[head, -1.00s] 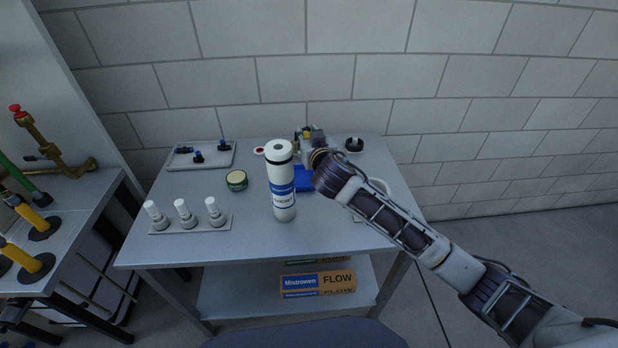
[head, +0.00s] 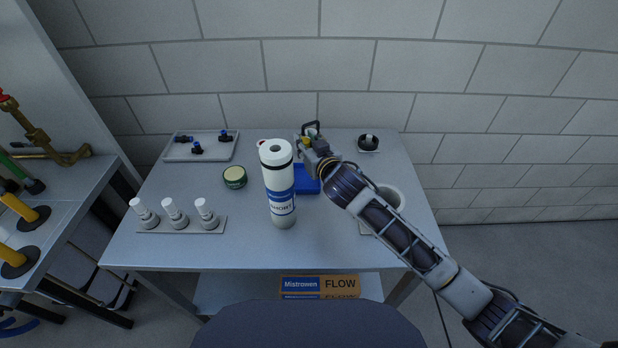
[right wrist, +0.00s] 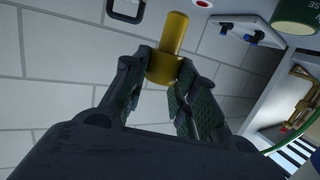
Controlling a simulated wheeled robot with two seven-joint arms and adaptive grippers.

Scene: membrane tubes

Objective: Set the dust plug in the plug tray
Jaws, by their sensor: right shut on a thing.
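The dust plug is a yellow stepped cylinder (right wrist: 172,45) in the right wrist view, with a narrow end and a wider collar. My right gripper (right wrist: 165,80) is shut around the collar. In the head view my right gripper (head: 309,148) is above the back middle of the table, and a small bit of yellow shows between its fingers. A blue tray (head: 308,187) lies just in front of and below the gripper, partly hidden by the white cylinder and my arm. I cannot tell for sure that it is the plug tray. My left gripper is out of view.
A tall white labelled cylinder (head: 279,175) stands in front of the blue tray. A green tin (head: 235,177), a grey tray (head: 190,157) with blue-black fittings and a rack (head: 180,227) of white-capped pieces are left. A black round item (head: 368,142) and white bowl (head: 392,196) are right.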

